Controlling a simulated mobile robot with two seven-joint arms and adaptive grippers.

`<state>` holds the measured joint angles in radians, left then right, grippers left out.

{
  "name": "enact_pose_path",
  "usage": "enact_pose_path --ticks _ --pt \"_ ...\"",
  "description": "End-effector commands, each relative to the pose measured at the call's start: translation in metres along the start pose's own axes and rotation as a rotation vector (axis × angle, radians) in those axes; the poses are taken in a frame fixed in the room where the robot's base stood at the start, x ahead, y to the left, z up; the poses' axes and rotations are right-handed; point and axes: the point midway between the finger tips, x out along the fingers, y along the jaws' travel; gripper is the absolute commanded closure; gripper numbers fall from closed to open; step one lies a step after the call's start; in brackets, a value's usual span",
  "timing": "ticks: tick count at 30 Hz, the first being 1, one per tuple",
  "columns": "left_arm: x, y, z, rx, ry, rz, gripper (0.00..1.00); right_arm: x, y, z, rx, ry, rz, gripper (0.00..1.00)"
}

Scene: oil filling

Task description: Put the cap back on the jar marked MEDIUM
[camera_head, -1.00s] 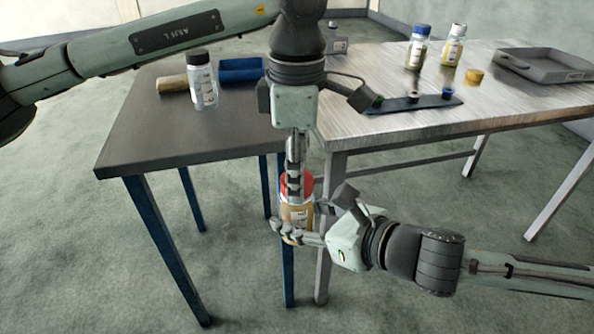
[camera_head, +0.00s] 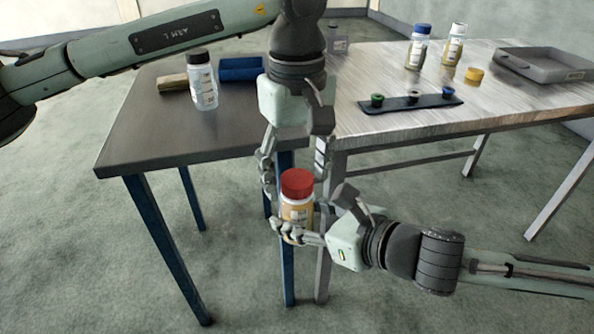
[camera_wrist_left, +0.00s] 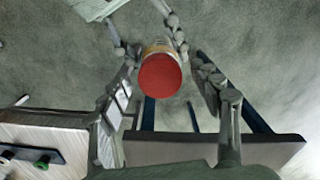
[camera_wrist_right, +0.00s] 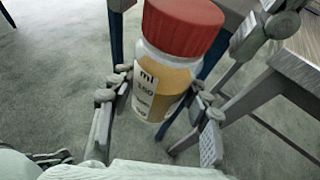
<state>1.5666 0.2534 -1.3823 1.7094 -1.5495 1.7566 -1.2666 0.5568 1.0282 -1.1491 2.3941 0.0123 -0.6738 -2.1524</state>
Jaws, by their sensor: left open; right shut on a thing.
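A jar with a yellowish band (camera_head: 297,213) stands roughly upright in my right gripper (camera_head: 298,232), in front of the tables. The right wrist view shows my right gripper (camera_wrist_right: 158,95) shut around its body and a label (camera_wrist_right: 150,88) with "ml"; I cannot read MEDIUM. A red cap (camera_head: 297,183) sits on the jar's mouth; it also shows from above in the left wrist view (camera_wrist_left: 160,76). Whether it is fully tight I cannot tell. My left gripper (camera_head: 293,168) is open just above the cap, its fingers spread to either side and apart from it.
The dark table (camera_head: 150,130) holds a black-capped bottle (camera_head: 203,85), a blue tray (camera_head: 240,70) and a tan roll (camera_head: 173,83). The metal table (camera_head: 400,140) holds two bottles, a yellow cap (camera_head: 474,74), a small-cap rack (camera_head: 410,104) and a grey tray (camera_head: 545,65).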

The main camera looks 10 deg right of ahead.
Motion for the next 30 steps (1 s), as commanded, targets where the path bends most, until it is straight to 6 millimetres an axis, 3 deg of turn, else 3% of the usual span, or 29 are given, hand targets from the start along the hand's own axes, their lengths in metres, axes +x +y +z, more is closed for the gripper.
enact_pose_path --ticks 7,15,21,30 --pt "-0.018 0.001 -0.001 -0.001 0.003 0.001 0.36 0.0 0.0 0.001 -0.001 -0.001 0.0 1.0" --pt "-0.076 0.001 -0.001 -0.001 0.003 0.003 0.36 0.0 0.0 0.001 -0.001 -0.002 0.0 1.0" --pt "-0.108 0.001 0.0 -0.001 0.001 0.001 0.36 0.0 0.0 0.001 -0.001 -0.002 0.0 1.0" --pt "-0.12 0.0 0.0 0.0 0.0 0.0 0.36 0.0 0.0 0.001 -0.001 -0.001 0.0 1.0"
